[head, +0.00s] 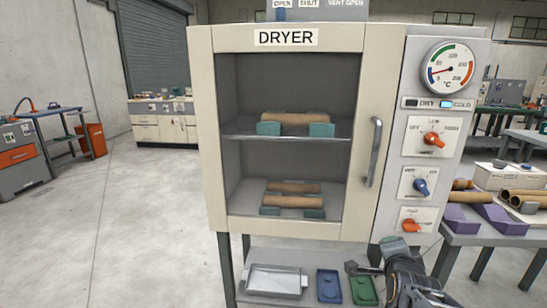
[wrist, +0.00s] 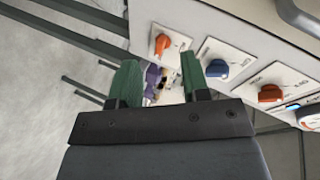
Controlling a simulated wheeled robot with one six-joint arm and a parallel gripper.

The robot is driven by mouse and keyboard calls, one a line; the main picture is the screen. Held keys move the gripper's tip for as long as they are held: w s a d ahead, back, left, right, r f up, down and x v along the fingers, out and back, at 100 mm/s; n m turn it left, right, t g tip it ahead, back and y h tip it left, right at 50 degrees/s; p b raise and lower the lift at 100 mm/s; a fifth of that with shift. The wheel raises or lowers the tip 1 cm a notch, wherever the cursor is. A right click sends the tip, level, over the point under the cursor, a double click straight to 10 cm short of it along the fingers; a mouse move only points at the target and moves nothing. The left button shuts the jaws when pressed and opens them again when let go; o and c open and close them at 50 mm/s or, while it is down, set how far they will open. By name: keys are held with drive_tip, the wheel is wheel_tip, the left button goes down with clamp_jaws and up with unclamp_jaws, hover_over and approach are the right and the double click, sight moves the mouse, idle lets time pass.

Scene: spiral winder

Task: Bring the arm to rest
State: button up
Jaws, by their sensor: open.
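My gripper (head: 370,254) is in the lower right of the head view, in front of the dryer's lower right corner. Its two green fingers are spread apart with nothing between them in the wrist view (wrist: 160,68). My dark arm comes in from the bottom edge. The cream dryer (head: 290,230) stands ahead, its windowed door shut. Its orange and blue knobs also show beyond the fingers in the wrist view, such as the blue knob (wrist: 217,68).
Brown tubes on teal supports lie on the dryer's two shelves (head: 290,135). The door handle (head: 374,152) sticks out. Below are a metal tray (head: 275,281), a blue tray (head: 328,287) and a green tray (head: 363,290). A table (head: 500,238) with purple blocks is at right. Floor at left is clear.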

drive_tip(key=s+a+r+n+g+y+p, duration=0.4)
drive_tip(key=s+a+r+n+g+p, duration=0.5)
drive_tip(key=s+a+r+n+p, duration=0.4)
drive_tip(key=r+n+p, duration=0.2)
drive_tip(key=n+p, duration=0.2)
drive_tip(key=p, duration=0.1)
drive_tip(key=shift+a+g+y, duration=0.2)
drive_tip(key=shift+g+y, duration=0.1)
drive_tip(key=shift+y, duration=0.1)
